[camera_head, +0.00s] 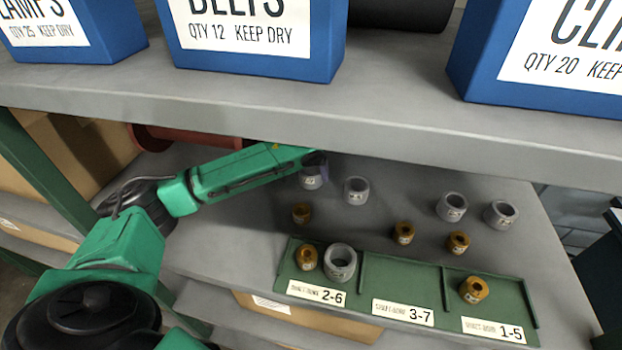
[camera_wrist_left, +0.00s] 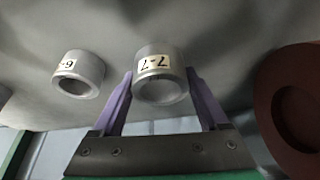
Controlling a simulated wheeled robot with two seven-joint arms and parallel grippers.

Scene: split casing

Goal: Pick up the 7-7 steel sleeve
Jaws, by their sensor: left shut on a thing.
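The 7-7 steel sleeve (camera_wrist_left: 160,65), a short grey ring with a white label, sits between the purple fingers of my left gripper (camera_wrist_left: 163,88) in the left wrist view. The fingers are shut on its two sides. In the head view the sleeve (camera_head: 312,180) shows partly beneath my left gripper (camera_head: 318,166), towards the back of the lower shelf. I cannot tell whether it is touching the shelf or slightly lifted. My right gripper is in neither view.
Another steel sleeve (camera_head: 356,190) stands close to the right, with more steel sleeves (camera_head: 451,206) and brass bushings (camera_head: 403,232) beyond. A green tray (camera_head: 400,281) lies in front; its middle compartment is empty. A dark red round object (camera_wrist_left: 297,105) is beside the gripper. The upper shelf (camera_head: 400,105) overhangs.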

